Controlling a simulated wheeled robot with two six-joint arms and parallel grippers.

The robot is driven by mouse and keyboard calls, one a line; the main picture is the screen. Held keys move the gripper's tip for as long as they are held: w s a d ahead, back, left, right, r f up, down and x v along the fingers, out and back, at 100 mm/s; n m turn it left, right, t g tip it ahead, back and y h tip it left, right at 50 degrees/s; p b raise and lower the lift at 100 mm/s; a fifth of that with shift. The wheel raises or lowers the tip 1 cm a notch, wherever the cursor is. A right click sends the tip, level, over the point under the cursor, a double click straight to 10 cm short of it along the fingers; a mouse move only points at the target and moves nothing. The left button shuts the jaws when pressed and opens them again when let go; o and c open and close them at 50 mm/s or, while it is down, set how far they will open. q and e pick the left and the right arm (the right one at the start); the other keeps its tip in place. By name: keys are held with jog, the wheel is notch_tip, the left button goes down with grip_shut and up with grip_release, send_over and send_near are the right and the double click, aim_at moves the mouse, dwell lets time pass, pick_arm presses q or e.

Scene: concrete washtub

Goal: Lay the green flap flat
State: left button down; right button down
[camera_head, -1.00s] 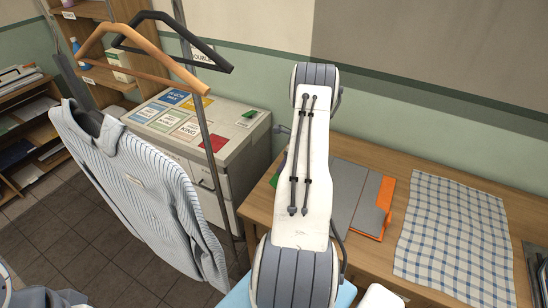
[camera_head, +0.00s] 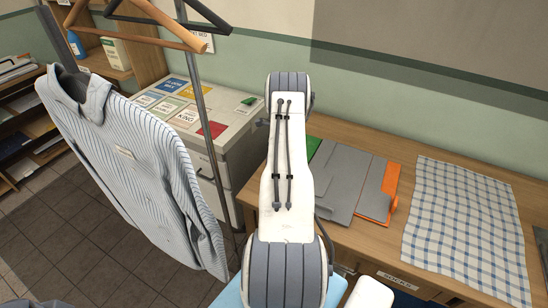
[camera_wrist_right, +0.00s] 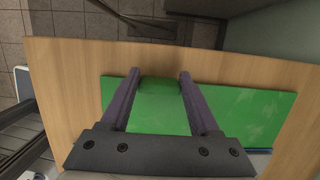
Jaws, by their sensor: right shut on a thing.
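The green flap (camera_wrist_right: 240,115) spans the middle of the right wrist view, over the wooden table top. My right gripper (camera_wrist_right: 160,82) has its two dark fingers on either side of the flap's green edge piece and is shut on it. In the head view only a sliver of the green flap (camera_head: 313,148) shows beside my arm, which hides the rest and the right gripper. Grey panels (camera_head: 345,178) and an orange flap (camera_head: 391,180) lie to its right. How far the green flap is tilted is hard to tell. My left gripper is not in view.
A blue checked cloth (camera_head: 465,225) lies on the table (camera_head: 418,166) at the right. A striped shirt (camera_head: 130,165) hangs from a rack at the left. A grey cabinet (camera_head: 228,150) with coloured cards stands beyond it. A drawer label (camera_head: 397,281) marks the table front.

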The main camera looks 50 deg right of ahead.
jog(key=shift+w, duration=0.35)
jog(key=shift+c, duration=1.5)
grip_release()
jog(key=shift+f, duration=0.1)
jog(key=shift+o, duration=0.9)
jog(key=shift+s, duration=0.15)
jog(key=b+v, duration=0.2)
jog(key=v, duration=0.8)
